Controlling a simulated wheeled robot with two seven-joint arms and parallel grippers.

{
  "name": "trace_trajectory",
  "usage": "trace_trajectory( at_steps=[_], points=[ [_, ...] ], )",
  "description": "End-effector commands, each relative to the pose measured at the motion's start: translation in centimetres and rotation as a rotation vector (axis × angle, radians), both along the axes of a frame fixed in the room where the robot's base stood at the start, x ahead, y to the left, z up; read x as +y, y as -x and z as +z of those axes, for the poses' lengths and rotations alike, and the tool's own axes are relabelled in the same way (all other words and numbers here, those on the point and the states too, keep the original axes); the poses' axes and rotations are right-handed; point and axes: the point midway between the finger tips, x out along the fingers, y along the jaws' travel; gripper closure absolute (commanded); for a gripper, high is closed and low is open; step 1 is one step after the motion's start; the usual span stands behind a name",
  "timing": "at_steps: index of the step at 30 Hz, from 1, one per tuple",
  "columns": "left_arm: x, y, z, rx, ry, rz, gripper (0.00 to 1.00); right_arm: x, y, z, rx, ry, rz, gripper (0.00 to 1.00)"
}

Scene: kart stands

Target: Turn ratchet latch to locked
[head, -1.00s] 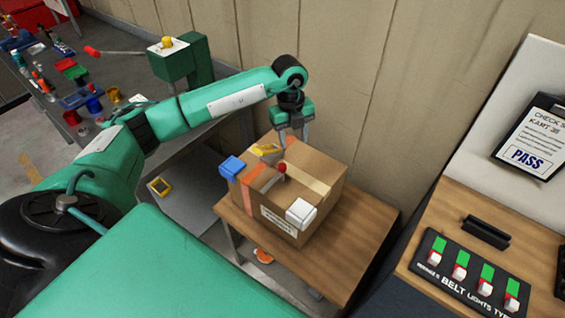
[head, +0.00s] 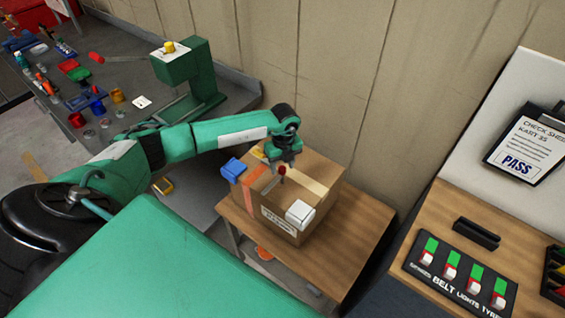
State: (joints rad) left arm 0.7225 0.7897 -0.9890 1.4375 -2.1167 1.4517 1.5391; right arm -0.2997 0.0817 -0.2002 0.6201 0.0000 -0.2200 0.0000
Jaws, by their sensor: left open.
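A cardboard box (head: 313,207) stands on a small wooden table, with an orange strap (head: 250,194) over its left part. A small lever with a dark red knob (head: 282,171) stands up from the box top beside the strap; it looks like the ratchet latch. My left gripper (head: 281,166) is open, pointing down just above and behind the red knob, its fingers on either side of it in the picture. I cannot tell whether they touch it. The latch base is small and partly hidden. My right gripper is not in view.
The wooden table (head: 362,240) is bare at right. A switch panel (head: 461,277) lies on the right bench. A wall stands behind.

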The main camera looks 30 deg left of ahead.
Motion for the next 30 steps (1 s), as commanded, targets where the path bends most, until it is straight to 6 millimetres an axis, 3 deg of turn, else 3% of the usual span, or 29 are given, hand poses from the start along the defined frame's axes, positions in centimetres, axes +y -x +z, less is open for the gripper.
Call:
trace_trajectory(
  at_steps=[11, 18, 30],
  points=[
    [0.0, 0.02, -0.6, 0.0, 0.0, -0.001, 0.55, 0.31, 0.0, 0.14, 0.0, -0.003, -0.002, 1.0],
    [0.0, 0.02, -0.56, 0.0, 0.0, 0.0, 1.0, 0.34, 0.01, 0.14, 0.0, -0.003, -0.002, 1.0],
    [0.0, -0.03, -0.66, -0.002, 0.001, -0.047, 1.0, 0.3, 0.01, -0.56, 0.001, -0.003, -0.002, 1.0]
  ],
)
